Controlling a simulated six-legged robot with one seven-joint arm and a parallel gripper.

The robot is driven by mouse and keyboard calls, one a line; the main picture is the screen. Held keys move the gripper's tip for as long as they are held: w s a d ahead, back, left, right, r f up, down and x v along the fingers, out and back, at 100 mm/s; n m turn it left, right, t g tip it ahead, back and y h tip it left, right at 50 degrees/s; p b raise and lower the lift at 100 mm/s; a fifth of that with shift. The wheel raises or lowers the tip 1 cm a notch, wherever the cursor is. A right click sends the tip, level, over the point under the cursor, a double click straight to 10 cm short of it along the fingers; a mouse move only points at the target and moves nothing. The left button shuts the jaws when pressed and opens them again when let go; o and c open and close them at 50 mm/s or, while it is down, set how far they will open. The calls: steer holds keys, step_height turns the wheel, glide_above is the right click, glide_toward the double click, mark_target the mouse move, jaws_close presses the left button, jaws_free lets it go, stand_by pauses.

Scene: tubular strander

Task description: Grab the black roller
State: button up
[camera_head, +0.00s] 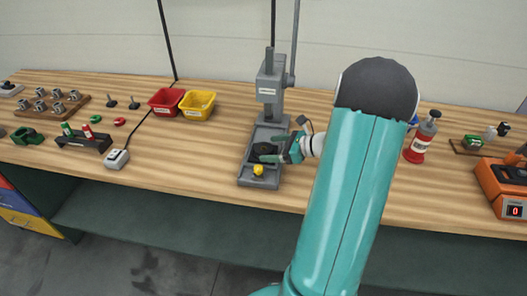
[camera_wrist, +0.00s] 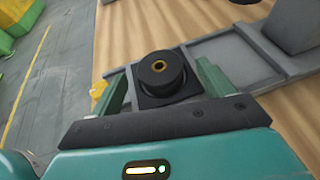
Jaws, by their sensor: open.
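The black roller (camera_wrist: 161,72) is a round black disc with a brass-coloured centre hole. In the wrist view it sits on a dark square block on the grey base of the press (camera_head: 270,95). In the head view the roller (camera_head: 264,149) is a small dark shape on that base, partly hidden by my gripper. My gripper (camera_wrist: 160,85) is open, with one green finger on each side of the roller and its block. I cannot tell whether the fingers touch them. In the head view my gripper (camera_head: 277,150) reaches in from the right.
A yellow knob (camera_head: 258,170) is at the front of the press base. Red (camera_head: 165,101) and yellow (camera_head: 197,104) bins stand to the left.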

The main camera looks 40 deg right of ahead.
steer(key=x, duration=0.2)
steer(key=shift+w+a, duration=0.15)
steer(key=shift+w, duration=0.1)
steer(key=c, duration=1.6)
steer(key=shift+r, duration=0.1)
